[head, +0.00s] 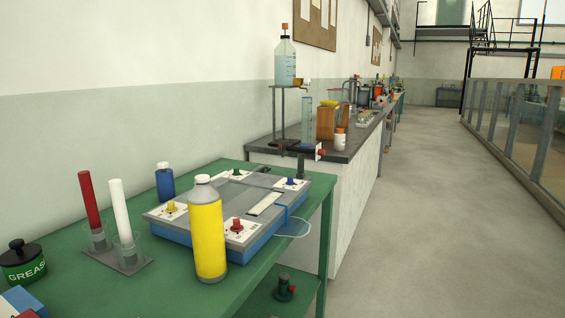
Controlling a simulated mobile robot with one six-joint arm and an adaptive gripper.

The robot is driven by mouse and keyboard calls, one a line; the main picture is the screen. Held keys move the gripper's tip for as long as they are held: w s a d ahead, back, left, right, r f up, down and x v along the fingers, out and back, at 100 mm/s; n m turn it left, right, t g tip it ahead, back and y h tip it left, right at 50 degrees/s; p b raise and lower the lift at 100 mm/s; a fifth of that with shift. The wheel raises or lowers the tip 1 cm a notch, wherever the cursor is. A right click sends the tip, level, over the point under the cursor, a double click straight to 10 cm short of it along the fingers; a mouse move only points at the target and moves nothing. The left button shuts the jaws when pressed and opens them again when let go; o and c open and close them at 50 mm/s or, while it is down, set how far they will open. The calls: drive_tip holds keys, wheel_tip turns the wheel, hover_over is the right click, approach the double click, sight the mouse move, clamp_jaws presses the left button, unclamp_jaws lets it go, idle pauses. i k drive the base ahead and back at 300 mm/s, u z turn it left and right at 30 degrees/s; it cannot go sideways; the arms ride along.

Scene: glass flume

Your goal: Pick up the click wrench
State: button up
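I cannot make out a click wrench in the head view. The nearest surface is a green bench (190,272) at the lower left, with no wrench recognisable on it. Objects on the farther bench are small and partly overlap, so I cannot tell whether a wrench lies among them. My gripper is not in view.
The green bench holds a yellow bottle (207,235), blue bottle (165,184), grey-and-blue panel box (222,203), red rod (89,198), white rod (119,208) and grease tin (22,264). A grey-topped bench (345,155) stands beyond. Open floor (425,220) runs to a glass flume (530,140).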

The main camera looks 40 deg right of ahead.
sight(285, 147)
drive_tip(key=u, duration=0.3)
drive_tip(key=k, duration=0.8)
drive_tip(key=z, duration=1.5)
drive_tip(key=i, duration=0.85)
